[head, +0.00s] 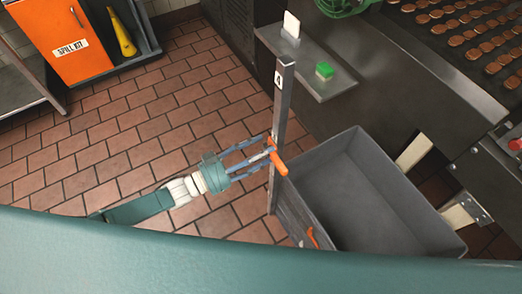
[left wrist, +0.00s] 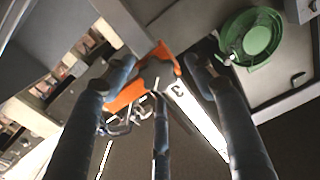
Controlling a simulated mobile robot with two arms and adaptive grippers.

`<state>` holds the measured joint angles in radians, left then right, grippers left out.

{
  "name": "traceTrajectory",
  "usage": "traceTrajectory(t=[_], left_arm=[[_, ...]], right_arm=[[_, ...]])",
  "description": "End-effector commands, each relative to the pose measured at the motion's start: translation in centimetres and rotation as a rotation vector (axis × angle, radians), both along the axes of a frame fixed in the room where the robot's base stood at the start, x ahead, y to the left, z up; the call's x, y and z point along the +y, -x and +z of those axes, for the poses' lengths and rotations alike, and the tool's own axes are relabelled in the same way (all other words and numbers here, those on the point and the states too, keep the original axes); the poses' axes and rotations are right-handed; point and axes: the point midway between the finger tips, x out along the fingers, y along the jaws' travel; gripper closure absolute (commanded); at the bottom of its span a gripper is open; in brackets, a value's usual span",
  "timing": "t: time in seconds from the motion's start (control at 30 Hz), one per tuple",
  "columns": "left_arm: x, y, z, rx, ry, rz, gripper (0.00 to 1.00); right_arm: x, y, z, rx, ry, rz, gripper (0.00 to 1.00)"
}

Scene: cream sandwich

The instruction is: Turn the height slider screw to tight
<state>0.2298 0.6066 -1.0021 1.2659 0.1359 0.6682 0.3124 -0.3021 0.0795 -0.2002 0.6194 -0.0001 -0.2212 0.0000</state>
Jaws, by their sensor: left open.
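The height slider screw has an orange handle (head: 278,163) on the upright metal post (head: 284,100). My left gripper (head: 266,153) reaches the post from the left, its fingers open around or right beside the orange handle; I cannot tell whether they touch it. In the left wrist view the orange handle (left wrist: 130,92) shows between the spread fingers, partly hidden by them. My right gripper is not in view.
A grey bin (head: 385,195) stands right of the post, with another orange handle (head: 313,237) low near it. An orange cabinet (head: 62,38) is at far left. The tiled floor left of the post is clear.

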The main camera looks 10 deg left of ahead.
Motion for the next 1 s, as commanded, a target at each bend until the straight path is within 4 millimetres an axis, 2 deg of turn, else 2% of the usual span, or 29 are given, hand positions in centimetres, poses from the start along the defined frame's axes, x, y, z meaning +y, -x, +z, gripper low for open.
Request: traceTrajectory(t=[0.07,0.2,0.3,0.5,0.77,1.0], left_arm=[[0.00,0.01,0.00,0.000,0.000,0.000,0.47],[0.01,0.02,0.01,0.000,0.000,0.000,0.75],[0.01,0.02,0.05,-0.001,0.001,0.000,0.90],[-0.03,0.04,0.05,-0.013,-0.006,0.000,0.90],[-0.12,0.14,0.05,-0.193,-0.133,-0.001,0.90],[-0.16,0.15,0.18,-0.205,-0.142,-0.002,0.90]], right_arm=[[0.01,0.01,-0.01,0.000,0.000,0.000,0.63],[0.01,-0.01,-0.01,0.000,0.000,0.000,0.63],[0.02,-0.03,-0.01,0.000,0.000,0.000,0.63],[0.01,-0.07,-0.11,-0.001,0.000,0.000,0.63],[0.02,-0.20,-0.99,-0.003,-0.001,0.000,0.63],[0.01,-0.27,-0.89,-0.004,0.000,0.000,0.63]])
